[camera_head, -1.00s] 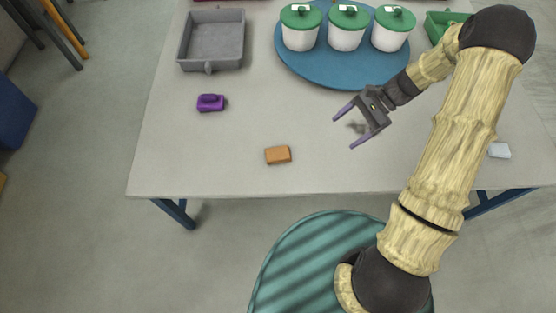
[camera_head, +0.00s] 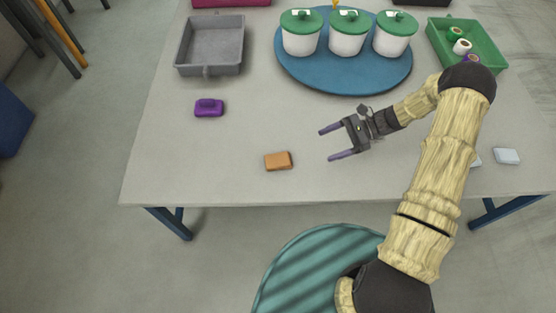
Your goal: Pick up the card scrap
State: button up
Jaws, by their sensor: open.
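My gripper (camera_head: 326,145) is open and empty over the middle of the table, its two purple fingers pointing left. A small orange-brown block-like piece (camera_head: 278,161) lies on the table to the left of the fingertips and a little nearer the front edge, apart from them. A pale flat piece (camera_head: 506,156) lies at the right near the front edge. Another pale piece (camera_head: 476,162) beside it is partly hidden by my arm. I cannot tell for certain which of these is the card scrap.
A purple object (camera_head: 209,108) lies at the left of the table (camera_head: 160,165). A grey tray (camera_head: 207,70) stands behind it. A blue round board (camera_head: 335,82) bears three white pots with green lids (camera_head: 347,38). A green tray (camera_head: 492,42) at the back right holds spools (camera_head: 462,46).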

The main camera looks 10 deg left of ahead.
send_near(285, 158)
jog(key=shift+s+a+f, duration=0.7)
jog(key=shift+s+a, duration=0.2)
jog(key=shift+a, duration=0.2)
jog(key=shift+a+f, duration=0.1)
jog(key=shift+a, duration=0.05)
jog(key=shift+s+a, duration=0.1)
jog(key=x, duration=0.5)
jog(key=shift+w+a, duration=0.15)
jog(key=shift+w, duration=0.15)
jog(key=c, duration=1.1)
